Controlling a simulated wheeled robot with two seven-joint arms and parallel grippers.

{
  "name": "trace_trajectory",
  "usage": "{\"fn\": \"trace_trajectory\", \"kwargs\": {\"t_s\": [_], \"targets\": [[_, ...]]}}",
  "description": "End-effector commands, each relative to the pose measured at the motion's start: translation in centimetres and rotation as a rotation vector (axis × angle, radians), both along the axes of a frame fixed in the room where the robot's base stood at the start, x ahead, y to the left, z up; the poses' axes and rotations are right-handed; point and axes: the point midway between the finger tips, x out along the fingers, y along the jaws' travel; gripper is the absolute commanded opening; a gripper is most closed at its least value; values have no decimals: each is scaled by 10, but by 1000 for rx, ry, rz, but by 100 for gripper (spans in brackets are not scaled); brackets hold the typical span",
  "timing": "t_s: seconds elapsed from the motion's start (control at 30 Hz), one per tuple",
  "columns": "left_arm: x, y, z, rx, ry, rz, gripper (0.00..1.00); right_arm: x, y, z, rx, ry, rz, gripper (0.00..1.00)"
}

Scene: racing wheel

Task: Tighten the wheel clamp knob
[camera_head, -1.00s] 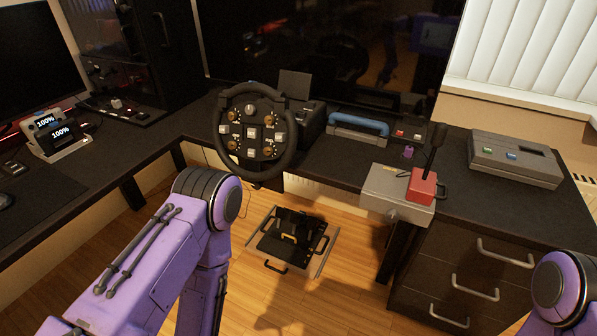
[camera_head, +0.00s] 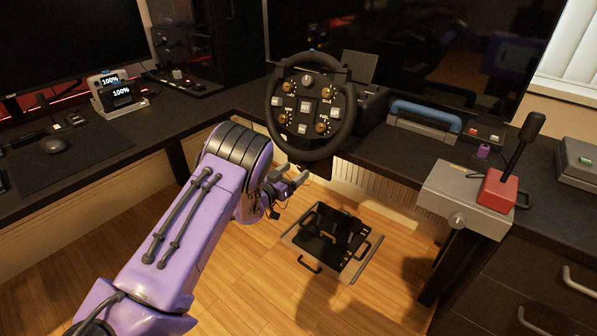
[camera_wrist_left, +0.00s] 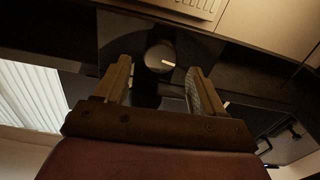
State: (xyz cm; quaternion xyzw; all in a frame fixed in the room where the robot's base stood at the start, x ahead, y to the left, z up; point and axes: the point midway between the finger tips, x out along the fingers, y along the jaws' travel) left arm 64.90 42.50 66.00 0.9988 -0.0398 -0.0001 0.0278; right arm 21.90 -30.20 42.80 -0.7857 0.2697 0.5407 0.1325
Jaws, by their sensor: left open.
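The black steering wheel (camera_head: 345,122) with its button face stands at the desk's front edge in the head view. My left gripper (camera_head: 289,179) is below the wheel, under the desk edge, with its fingers apart. In the left wrist view, a round dark knob (camera_wrist_left: 160,57) with a pale mark shows beneath the desk, lined up between the two open fingers of my left gripper (camera_wrist_left: 159,76). The fingers do not appear to touch it. I cannot make out this knob in the head view. My right gripper is not in view.
A grey shifter box (camera_head: 450,190) with a red-based lever and a side knob (camera_head: 457,219) is clamped at the right. Pedals (camera_head: 330,235) stand on the wooden floor below. The desk (camera_head: 225,112) edge lies just above my left gripper.

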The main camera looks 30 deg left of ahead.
Motion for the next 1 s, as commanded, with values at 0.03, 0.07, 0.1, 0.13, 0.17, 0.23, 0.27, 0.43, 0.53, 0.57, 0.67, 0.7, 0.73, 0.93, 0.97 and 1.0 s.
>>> {"fn": "trace_trajectory", "kwargs": {"t_s": [0.03,0.07,0.1,0.13,0.17,0.23,0.27,0.43,0.53,0.57,0.67,0.7,0.73,0.93,0.97,1.0], "targets": [[9,-1,-1,2,0,-1,69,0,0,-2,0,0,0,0],[13,-1,-2,1,0,-1,69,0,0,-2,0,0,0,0],[18,-1,-1,1,-1,0,69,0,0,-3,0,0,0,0],[21,-2,-1,1,0,0,69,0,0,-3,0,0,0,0],[24,-2,-1,1,0,0,69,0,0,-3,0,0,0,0],[27,-2,-1,-1,1,0,69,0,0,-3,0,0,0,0],[28,-2,-1,-1,2,1,69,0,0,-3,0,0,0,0],[28,-2,-1,-1,3,1,69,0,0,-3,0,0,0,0],[28,-2,-1,-1,3,1,50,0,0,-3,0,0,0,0],[28,-2,-1,-1,3,1,40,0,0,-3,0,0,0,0],[28,-2,-1,-1,3,2,13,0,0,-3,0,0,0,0],[28,-2,-1,-1,3,2,13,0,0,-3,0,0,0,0],[28,-2,-1,-1,3,2,13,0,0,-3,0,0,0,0],[28,-2,-2,19,2,2,13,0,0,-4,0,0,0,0],[28,-2,-2,27,1,2,13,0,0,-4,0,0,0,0],[28,-2,-2,39,0,2,13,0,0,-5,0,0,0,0]]}}
